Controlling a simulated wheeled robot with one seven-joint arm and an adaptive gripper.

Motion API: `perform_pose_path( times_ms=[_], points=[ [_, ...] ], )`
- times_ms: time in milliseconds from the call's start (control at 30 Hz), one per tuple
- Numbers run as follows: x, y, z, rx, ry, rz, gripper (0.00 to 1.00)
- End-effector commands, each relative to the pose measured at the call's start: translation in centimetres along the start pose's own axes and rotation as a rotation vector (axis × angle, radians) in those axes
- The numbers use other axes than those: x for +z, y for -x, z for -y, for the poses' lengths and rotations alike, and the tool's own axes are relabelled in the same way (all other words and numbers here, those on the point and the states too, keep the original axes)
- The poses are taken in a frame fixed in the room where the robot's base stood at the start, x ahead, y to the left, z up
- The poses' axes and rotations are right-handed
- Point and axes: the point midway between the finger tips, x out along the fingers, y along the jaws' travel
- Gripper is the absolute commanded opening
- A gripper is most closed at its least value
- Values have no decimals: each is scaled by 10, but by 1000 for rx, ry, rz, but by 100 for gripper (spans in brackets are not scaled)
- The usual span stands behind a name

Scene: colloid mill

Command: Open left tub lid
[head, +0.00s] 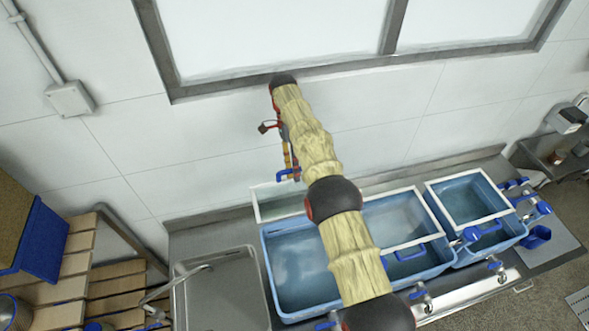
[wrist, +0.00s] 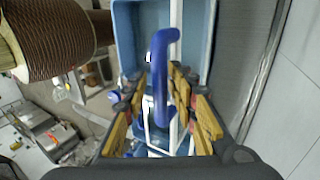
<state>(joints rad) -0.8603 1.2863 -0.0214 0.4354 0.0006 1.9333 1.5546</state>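The left tub (head: 283,285) is a large blue tub in the counter, partly hidden behind my arm in the head view. A clear, white-framed lid panel (head: 268,204) stands raised at its back left, with a blue handle (head: 288,174) at its upper edge. Another white-framed panel with a blue handle (head: 408,256) lies flat over the tub's right part. My gripper (head: 288,158) is at the raised panel's handle. In the wrist view the blue handle (wrist: 161,85) runs between the yellow fingers of my gripper (wrist: 162,76); whether they press on it is unclear.
A smaller blue tub (head: 515,232) with a white-framed lid (head: 470,223) is at the right. A metal sink (head: 222,292) is at the left. The wall and window frame (head: 350,65) are close behind my gripper. Wooden shelves (head: 115,285) stand at the far left.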

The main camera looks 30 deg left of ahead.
Motion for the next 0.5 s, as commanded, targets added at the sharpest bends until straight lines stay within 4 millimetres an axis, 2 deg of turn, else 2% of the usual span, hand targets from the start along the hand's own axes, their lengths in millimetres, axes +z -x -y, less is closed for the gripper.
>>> perform_pose_path(
  times_ms=[500],
  points=[
    [-1, 5, -4, -13, -1, 0, 32]
  ],
)
